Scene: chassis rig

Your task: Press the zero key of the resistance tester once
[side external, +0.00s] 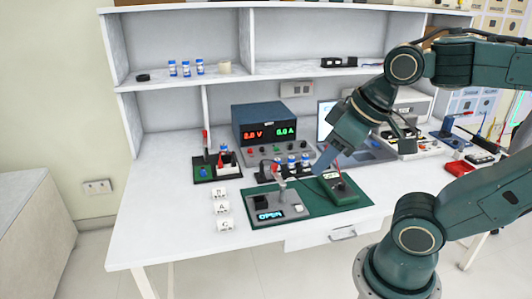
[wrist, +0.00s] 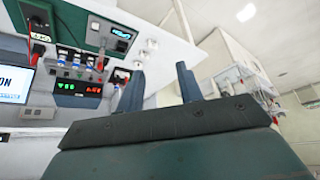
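The resistance tester (side external: 275,208) appears to be the grey box with a lit display reading like "OPEN", on a green mat. It also shows in the wrist view (wrist: 122,40), near the top edge. The zero key is too small to tell apart from the other controls. My gripper (side external: 322,165) is above and to the right of the tester in the side view, apart from it. In the wrist view, my gripper (wrist: 160,75) has its two dark fingers spread, with nothing between them.
A green box with a red lead (side external: 339,188) sits right of the tester. Behind stand a power supply (side external: 265,128) with red and green digits and several small bottles. Three white labelled blocks (side external: 222,208) stand to the left. The left front of the table is clear.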

